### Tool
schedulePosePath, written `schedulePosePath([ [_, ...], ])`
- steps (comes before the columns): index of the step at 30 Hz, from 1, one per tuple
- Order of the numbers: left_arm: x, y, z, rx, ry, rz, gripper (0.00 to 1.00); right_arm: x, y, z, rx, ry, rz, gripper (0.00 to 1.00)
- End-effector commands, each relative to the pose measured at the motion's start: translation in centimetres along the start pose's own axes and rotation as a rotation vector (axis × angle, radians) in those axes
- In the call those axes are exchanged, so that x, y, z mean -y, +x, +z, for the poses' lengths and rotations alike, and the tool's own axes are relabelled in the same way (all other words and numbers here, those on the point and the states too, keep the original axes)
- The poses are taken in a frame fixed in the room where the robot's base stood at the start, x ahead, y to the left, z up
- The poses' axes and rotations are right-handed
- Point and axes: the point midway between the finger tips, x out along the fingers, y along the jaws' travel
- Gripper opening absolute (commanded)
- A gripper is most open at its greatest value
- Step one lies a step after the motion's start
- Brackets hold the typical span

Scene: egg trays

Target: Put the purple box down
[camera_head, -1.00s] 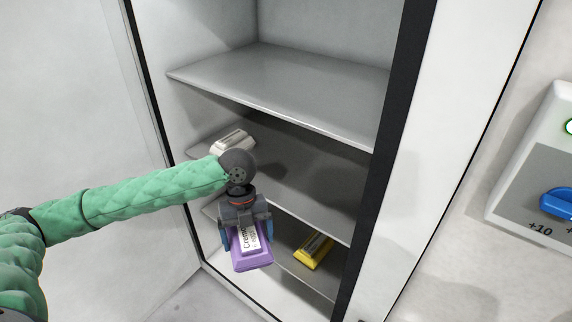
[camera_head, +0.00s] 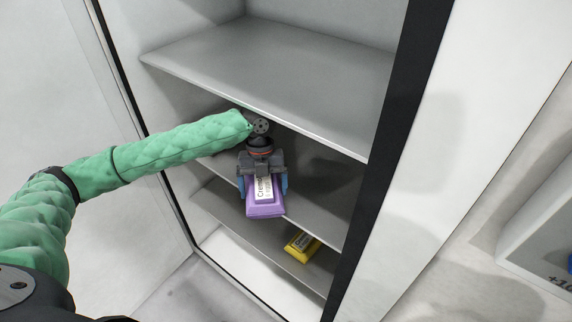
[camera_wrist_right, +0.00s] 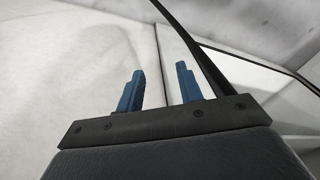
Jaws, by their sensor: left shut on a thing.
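The purple box (camera_head: 265,209) has a white label and shows in the head view, inside the open fridge. My left gripper (camera_head: 263,190) is shut on it, with its blue fingers on either side of the box. The box appears in front of the middle shelf (camera_head: 318,197); I cannot tell whether it touches the shelf. My right gripper (camera_wrist_right: 160,88) shows in the right wrist view, its two blue fingers apart with nothing between them.
A yellow box (camera_head: 302,246) lies on a lower shelf (camera_head: 232,213). The upper shelf (camera_head: 270,70) is empty and sits above my left arm. The fridge's dark frame edge (camera_head: 385,150) stands to the right. A grey-white panel (camera_head: 540,235) is at the far right.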

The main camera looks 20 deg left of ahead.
Motion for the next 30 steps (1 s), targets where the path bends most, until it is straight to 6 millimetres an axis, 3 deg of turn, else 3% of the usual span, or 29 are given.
schedulePosePath([
  [9, 3.8, -1.3, 3.8, 0.0, 0.001, -0.001, 0.54, -0.9, 5.3, 1.9, 0.006, 0.0, 0.01, 0.36],
  [17, 4.8, -1.5, 4.9, 0.001, 0.0, -0.001, 0.54, -1.1, 6.9, 2.6, 0.004, 0.0, 0.013, 0.36],
  [24, 7.4, -2.5, 7.3, 0.0, 0.0, -0.002, 0.54, -1.9, 10.1, 4.3, 0.007, -0.002, 0.021, 0.36],
  [30, 7.0, -0.8, 7.6, 0.0, 0.0, 0.0, 0.54, -2.3, 11.9, 4.7, -0.006, -0.005, 0.027, 0.36],
])
